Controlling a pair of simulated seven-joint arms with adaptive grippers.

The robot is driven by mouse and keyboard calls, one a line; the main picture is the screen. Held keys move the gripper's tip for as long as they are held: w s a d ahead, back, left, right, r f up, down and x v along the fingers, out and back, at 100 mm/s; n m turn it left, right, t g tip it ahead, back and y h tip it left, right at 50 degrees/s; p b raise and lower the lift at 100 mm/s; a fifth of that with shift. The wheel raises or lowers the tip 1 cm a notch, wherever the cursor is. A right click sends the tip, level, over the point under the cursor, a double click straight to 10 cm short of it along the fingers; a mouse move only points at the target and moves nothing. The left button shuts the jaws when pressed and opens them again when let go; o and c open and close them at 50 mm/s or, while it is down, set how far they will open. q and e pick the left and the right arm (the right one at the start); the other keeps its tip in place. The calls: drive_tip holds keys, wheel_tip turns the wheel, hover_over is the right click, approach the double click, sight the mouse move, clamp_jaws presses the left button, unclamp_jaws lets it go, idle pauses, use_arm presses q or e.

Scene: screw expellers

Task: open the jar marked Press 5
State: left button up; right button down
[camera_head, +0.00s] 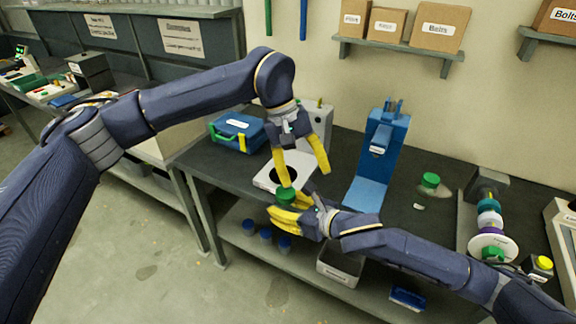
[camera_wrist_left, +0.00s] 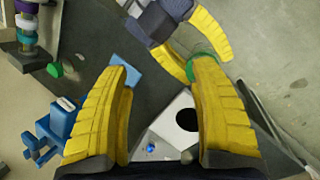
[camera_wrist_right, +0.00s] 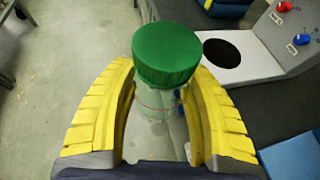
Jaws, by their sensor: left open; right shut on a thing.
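A jar with a green screw lid (camera_head: 286,195) is held upright in my right gripper (camera_head: 288,212). In the right wrist view the green lid (camera_wrist_right: 167,54) stands above the fingertips, and the clear body (camera_wrist_right: 153,104) is between the yellow fingers. My left gripper (camera_head: 305,177) is open and points down just above this jar, its fingers apart. In the left wrist view the lid (camera_wrist_left: 204,64) is partly hidden behind one of my left fingers. No jar marking is readable.
A white device with a round black opening (camera_head: 270,181) is behind the held jar. A blue stand (camera_head: 369,192) is right of it, a blue case (camera_head: 238,131) left. A spool device (camera_head: 494,243) stands far right. The table between stand and second jar is clear.

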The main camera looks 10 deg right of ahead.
sight(288, 191)
use_arm(q)
drive_tip(key=a+m+y, duration=0.1)
drive_tip(key=a+m+t+y, duration=0.1)
drive_tip(key=shift+w+a+r+t+y, duration=0.1)
drive_tip(key=shift+a+r+t+y, duration=0.2)
drive_tip(key=shift+r, duration=0.1)
drive_tip(key=shift+w+a+m+t+y, duration=0.15)
drive_tip(key=shift+a+m+t+y, duration=0.15)
drive_tip(key=shift+a+m+y, duration=0.2)
drive_tip(key=shift+a+f, duration=0.1)
drive_tip(key=shift+f, duration=3.7)
